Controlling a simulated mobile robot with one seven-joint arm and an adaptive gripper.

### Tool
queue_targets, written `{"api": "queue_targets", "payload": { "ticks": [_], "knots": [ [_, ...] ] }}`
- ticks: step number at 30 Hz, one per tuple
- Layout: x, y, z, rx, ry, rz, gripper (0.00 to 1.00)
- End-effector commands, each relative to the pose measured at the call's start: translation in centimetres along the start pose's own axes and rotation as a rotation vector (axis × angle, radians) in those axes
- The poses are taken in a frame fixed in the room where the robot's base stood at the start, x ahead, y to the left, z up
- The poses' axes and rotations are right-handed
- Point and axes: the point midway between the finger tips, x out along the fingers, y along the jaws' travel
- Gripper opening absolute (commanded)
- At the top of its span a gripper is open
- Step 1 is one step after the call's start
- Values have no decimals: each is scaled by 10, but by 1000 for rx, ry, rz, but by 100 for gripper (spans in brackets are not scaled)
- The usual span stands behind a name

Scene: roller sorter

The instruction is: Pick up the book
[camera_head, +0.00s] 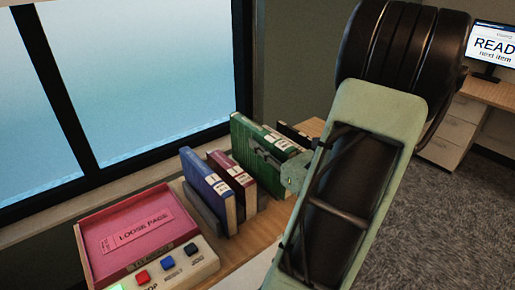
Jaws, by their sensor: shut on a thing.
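Several books stand in a row on the wooden table by the window. A blue book (208,187) and a maroon book (234,178) stand upright nearer to me. A dark book (292,133) shows partly behind the green one. Whether the green book touches the table is hidden.
A pink tray (88,250) labelled "LOOSE PAGE" lies at the front left, beside a panel with red, blue and dark buttons (167,264). The window is close behind the books. A desk (487,90) with a "READ next item" screen (494,45) stands far right.

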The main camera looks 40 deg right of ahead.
Motion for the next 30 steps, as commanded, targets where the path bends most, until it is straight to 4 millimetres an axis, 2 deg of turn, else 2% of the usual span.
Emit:
{"api": "queue_targets", "payload": {
  "ticks": [1,3,9,15,21,30],
  "knots": [
    [-6,-1,12,-7,-4,-3,0],
    [-18,-2,20,-6,-3,-5,0],
    [-58,-1,36,-4,-3,-4,0],
    [-85,-1,47,-4,-3,-3,0],
    [-98,0,52,-2,-3,-1,0],
    [-100,0,54,-1,-4,0,0]
  ]
}}
